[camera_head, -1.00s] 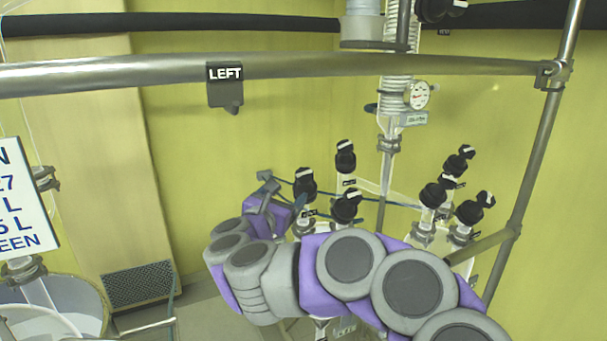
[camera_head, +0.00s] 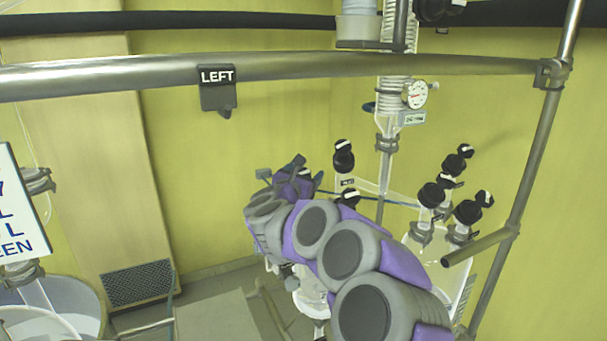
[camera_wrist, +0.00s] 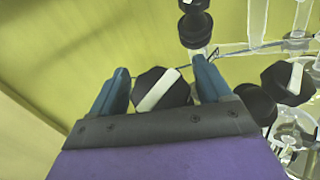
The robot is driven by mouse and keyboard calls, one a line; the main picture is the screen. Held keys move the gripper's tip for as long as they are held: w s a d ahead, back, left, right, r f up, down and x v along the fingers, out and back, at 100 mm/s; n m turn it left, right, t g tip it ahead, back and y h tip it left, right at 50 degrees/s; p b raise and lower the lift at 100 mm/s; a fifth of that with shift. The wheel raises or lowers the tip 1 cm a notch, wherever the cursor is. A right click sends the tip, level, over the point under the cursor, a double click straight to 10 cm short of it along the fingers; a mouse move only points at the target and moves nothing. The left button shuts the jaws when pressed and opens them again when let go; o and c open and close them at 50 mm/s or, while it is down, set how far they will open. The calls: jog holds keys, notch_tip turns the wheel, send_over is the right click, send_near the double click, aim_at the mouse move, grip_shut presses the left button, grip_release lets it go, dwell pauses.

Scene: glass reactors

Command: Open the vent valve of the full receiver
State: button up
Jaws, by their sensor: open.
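My gripper (camera_head: 284,172) is open among the valves in the head view. In the wrist view, a black valve knob with a white bar (camera_wrist: 163,91) shows between the two blue fingers of my gripper (camera_wrist: 162,88); the bar is slanted. I cannot tell whether the fingers touch it. Another black knob (camera_head: 344,157) stands just right of my gripper in the head view, with a lower one (camera_head: 348,198) partly behind my arm. Several more black knobs (camera_head: 432,194) stand to the right. The receivers are mostly hidden by my arm, and their fill does not show.
A metal rail with a LEFT sign (camera_head: 217,78) crosses above my arm. A metal post (camera_head: 527,175) stands at the right. A glass column with a gauge (camera_head: 415,94) rises behind the valves. In the wrist view, more knobs (camera_wrist: 288,80) crowd the right side.

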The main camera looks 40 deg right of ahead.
jog(key=shift+d, duration=0.2)
jog(key=shift+a, duration=0.2)
jog(key=c, duration=1)
jog(key=shift+o, duration=0.2)
jog(key=shift+r+t+b, duration=0.25)
jog(key=shift+t+b, duration=0.05)
jog(key=shift+b, duration=0.7)
